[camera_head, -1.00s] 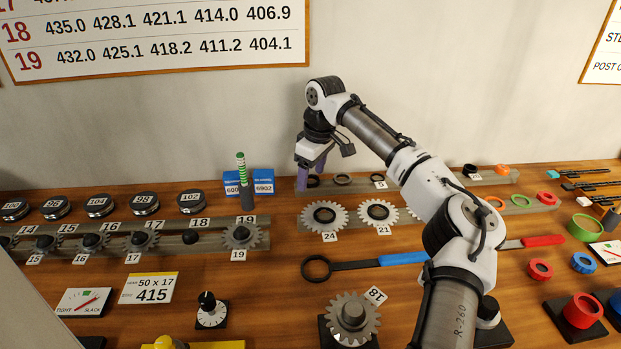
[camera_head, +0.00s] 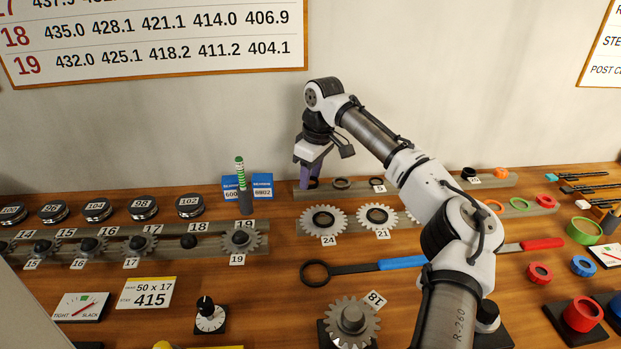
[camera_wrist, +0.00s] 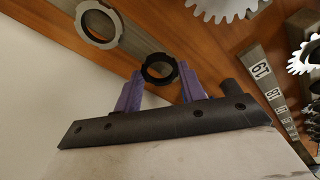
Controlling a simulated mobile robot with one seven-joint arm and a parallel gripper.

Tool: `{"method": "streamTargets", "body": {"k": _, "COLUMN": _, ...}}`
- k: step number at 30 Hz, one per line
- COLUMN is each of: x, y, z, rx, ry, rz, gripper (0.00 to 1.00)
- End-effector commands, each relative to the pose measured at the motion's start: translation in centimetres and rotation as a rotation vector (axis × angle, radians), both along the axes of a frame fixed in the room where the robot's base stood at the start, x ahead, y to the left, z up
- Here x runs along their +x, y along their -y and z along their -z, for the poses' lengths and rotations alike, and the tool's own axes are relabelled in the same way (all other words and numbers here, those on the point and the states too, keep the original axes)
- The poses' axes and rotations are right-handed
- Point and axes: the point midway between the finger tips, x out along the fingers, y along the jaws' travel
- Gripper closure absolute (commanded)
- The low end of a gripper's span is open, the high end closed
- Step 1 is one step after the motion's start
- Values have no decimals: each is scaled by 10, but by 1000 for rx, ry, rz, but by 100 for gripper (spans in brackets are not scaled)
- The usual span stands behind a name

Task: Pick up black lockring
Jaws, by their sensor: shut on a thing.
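The black lockring (camera_wrist: 147,71) is a notched black ring between the two purple fingers of my gripper (camera_wrist: 160,88) in the wrist view. My gripper is shut on it, one finger at each side. In the head view my gripper (camera_head: 309,178) points down at the left end of the rear rail, with the lockring (camera_head: 314,184) partly hidden behind its fingers. I cannot tell whether the ring still touches the rail.
A grey ring (camera_head: 342,184) sits just right on the same rail (camera_head: 410,187); it also shows in the wrist view (camera_wrist: 96,41). Toothed cogs (camera_head: 324,219) stand on the rail in front. Blue boxes (camera_head: 262,186) and a green-striped marker stand to the left.

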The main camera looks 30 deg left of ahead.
Motion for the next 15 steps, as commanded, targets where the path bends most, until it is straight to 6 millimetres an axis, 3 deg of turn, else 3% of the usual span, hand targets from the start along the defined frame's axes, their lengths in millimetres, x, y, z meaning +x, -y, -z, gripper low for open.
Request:
{"method": "streamTargets", "body": {"k": 5, "x": -1, "y": -1, "z": -23, "rx": 2, "ry": 0, "rz": -1, "gripper": 81}}
{"method": "streamTargets", "body": {"k": 15, "x": -1, "y": -1, "z": -107, "rx": 3, "ry": 0, "rz": 0, "gripper": 81}}
